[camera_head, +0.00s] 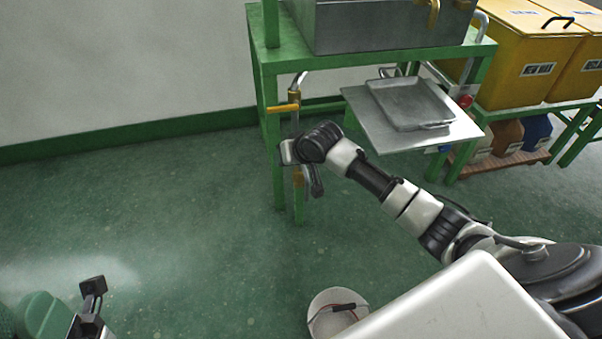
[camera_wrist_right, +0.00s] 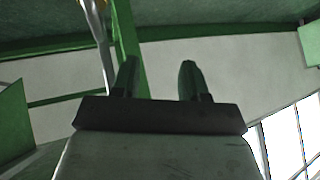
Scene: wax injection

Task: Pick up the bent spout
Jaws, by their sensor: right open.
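The bent spout (camera_head: 295,88) appears to be the thin silvery tube with a curved top beside the green stand's left front leg. A yellow handle (camera_head: 283,107) sticks out from it. My right gripper (camera_head: 290,152) is at the tube's lower part and hides some of it; I cannot tell if they touch. In the right wrist view the silvery tube (camera_wrist_right: 98,30) passes left of my right gripper's two fingers (camera_wrist_right: 157,80), which are apart with nothing seen between them. What seems to be my left gripper (camera_head: 92,288) is at the lower left, partly cut off.
The green stand (camera_head: 270,150) bears a grey metal box (camera_head: 380,25). A metal shelf (camera_head: 360,105) with a grey tray (camera_head: 408,103) juts from it. Yellow bins (camera_head: 530,60) stand right. A round white container (camera_head: 335,305) is on the floor. Left floor is clear.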

